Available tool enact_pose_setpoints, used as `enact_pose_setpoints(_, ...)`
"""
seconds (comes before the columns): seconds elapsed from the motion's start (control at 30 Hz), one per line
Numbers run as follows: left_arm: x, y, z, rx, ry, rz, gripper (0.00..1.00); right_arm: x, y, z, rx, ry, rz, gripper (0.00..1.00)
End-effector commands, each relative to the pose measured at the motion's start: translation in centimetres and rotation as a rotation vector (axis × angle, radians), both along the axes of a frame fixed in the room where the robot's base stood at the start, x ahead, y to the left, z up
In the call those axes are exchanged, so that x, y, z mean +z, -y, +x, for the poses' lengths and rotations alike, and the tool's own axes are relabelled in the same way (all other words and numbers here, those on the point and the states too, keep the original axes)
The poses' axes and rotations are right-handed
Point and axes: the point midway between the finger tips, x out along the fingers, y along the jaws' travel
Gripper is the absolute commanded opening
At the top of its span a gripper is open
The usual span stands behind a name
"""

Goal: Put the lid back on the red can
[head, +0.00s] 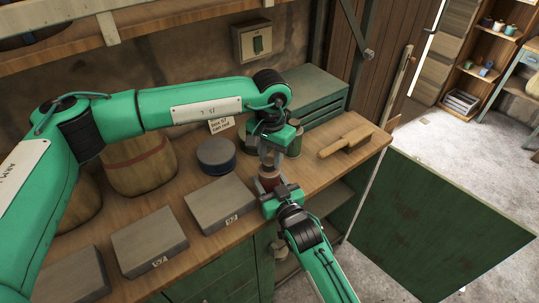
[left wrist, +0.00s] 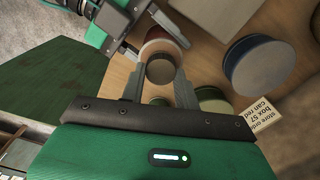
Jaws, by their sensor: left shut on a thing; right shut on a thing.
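My left gripper (head: 270,163) points down over the workbench and is shut on a small round brown lid. In the left wrist view the lid (left wrist: 160,71) sits between the two fingertips. The red can (head: 268,184) stands just below it, and its reddish side and pale top show in the left wrist view (left wrist: 168,42). My right gripper (head: 275,193) is shut on the can from the front side. The lid looks above the can and overlaps it in the picture; I cannot tell whether they touch.
A dark blue round tin (head: 216,158) and green cans (head: 294,142) stand close by. A small sign (head: 221,125) is behind. Flat grey boxes (head: 221,204) line the bench front. A wooden brush-like tool (head: 346,142) lies right, near a green toolbox (head: 308,97).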

Motion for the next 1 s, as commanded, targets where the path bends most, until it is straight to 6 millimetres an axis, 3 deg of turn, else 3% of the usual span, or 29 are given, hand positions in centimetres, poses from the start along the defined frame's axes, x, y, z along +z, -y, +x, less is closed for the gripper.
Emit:
enact_pose_setpoints(0.17, 0.1, 0.0, 0.1, -0.013, 0.002, 0.000, 0.11, -0.1, 0.0, 0.0, 0.000, -0.002, -0.001, 0.00)
enact_pose_setpoints(0.2, 0.1, 0.0, 0.1, -0.013, 0.002, 0.000, 0.39, -0.1, 0.0, 0.0, 0.000, -0.002, -0.001, 0.00)
enact_pose_setpoints(0.3, 0.1, 0.0, 0.1, -0.012, 0.002, -0.001, 0.57, -0.1, 0.0, 0.0, 0.000, -0.002, -0.001, 0.00)
enact_pose_setpoints(0.67, 0.4, 0.0, 0.0, -0.011, 0.001, -0.001, 0.57, -0.1, 0.0, 0.0, 0.000, -0.002, -0.001, 0.00)
enact_pose_setpoints(1.0, 5.0, 0.0, 0.1, -0.011, 0.002, -0.002, 0.57, -0.1, 0.0, 0.0, 0.000, -0.002, -0.001, 0.00)
